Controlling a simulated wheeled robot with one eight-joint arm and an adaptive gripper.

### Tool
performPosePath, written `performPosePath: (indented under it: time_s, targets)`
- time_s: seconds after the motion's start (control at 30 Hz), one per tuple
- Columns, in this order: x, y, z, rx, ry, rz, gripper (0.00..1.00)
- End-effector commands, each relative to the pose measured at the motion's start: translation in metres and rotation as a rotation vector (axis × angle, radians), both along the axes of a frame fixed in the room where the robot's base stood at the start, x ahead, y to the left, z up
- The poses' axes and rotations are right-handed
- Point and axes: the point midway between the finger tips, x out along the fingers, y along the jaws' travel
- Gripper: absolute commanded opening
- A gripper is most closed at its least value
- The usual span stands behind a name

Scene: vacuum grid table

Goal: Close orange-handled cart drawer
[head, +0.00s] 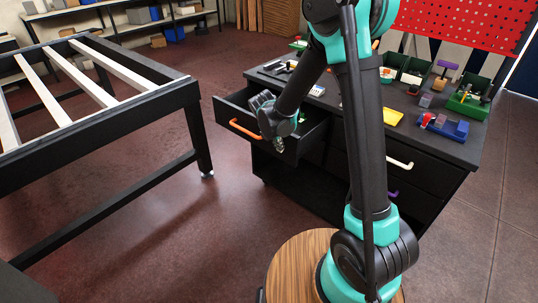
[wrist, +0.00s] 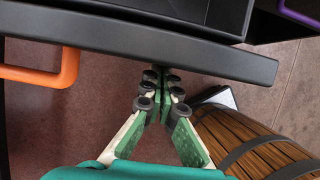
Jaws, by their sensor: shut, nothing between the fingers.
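The orange-handled drawer (head: 232,112) stands pulled out from the left side of the dark cart. Its orange handle (head: 245,129) is on the front face; it also shows at the left of the wrist view (wrist: 50,76). My gripper (head: 279,146) is at the right part of the drawer front, to the right of the handle. In the wrist view the fingers (wrist: 160,75) are shut and empty, with their tips at the outer edge of the drawer front (wrist: 200,54). I cannot tell whether they touch it. My wrist hides part of the drawer's inside.
Other cart drawers with a cream handle (head: 399,163) and a purple handle (head: 393,194) look shut. The cart top (head: 330,102) carries green bins, a yellow tray and tools. A black table frame (head: 185,95) stands at the left, with open floor (head: 215,215) between.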

Motion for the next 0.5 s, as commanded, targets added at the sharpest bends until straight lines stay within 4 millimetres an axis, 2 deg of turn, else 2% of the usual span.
performPosePath:
  time_s: [0.1, 0.5]
  targets:
    - [0.029, -0.023, 0.000, -0.001, -0.002, -0.007, 0.00]
    - [0.115, -0.091, 0.000, -0.002, -0.001, -0.004, 0.00]
